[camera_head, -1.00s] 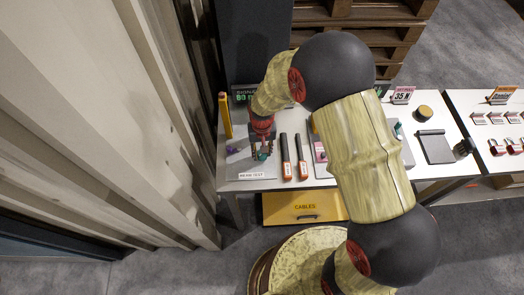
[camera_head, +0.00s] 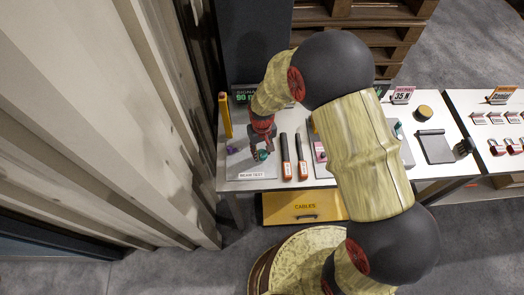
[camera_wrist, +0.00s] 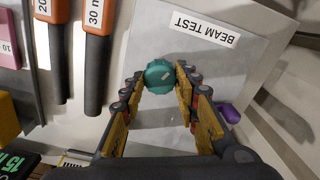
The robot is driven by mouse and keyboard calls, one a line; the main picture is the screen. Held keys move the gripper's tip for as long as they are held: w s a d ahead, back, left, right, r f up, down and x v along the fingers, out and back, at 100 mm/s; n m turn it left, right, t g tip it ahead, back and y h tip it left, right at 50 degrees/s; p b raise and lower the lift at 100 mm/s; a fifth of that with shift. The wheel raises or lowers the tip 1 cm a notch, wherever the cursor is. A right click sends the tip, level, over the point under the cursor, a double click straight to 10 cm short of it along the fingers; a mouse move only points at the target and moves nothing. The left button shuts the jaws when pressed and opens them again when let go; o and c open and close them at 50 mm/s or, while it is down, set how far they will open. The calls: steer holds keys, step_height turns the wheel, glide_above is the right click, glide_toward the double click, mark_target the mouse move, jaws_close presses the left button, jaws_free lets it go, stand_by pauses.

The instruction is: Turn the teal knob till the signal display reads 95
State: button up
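The teal knob (camera_wrist: 160,77) sits on a grey plate (camera_wrist: 222,75) labelled BEAM TEST; the knob also shows in the head view (camera_head: 263,155). My gripper (camera_wrist: 160,76) is open, with one fingertip on each side of the knob. A small gap shows at the left finger; whether the right finger touches the knob I cannot tell. The signal display (camera_head: 244,97) stands at the back of the table, partly hidden by my arm. Its green text seems to start with 90.
A purple knob (camera_wrist: 229,113) lies just outside the right finger. Two dark-handled tools (camera_head: 286,157) (camera_head: 301,156) with orange labelled ends lie right of the plate. A yellow post (camera_head: 225,115) stands at the back left. A yellow CABLES drawer (camera_head: 304,207) is below the table.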

mark_target(262, 153)
steer(key=o, duration=0.4)
step_height(262, 153, up, 12)
stand_by(0.7)
stand_by(0.4)
steer(key=s+d+r+m+t+b, duration=0.1)
steer(key=s+d+r+t+b, duration=0.1)
steer(key=s+d+r, duration=0.2)
steer(key=s+d+r+m+t+b, duration=0.1)
steer(key=s+d+r+b, duration=0.1)
steer(key=s+d+r, duration=0.3)
steer(key=s+d+r+m+t+b, duration=0.1)
steer(key=s+d+r, duration=0.4)
steer(key=s+r, duration=0.5)
steer(key=shift+s+d+t+b, duration=0.1)
steer(key=shift+s+t+b, duration=0.5)
steer(key=shift+t+b, duration=0.3)
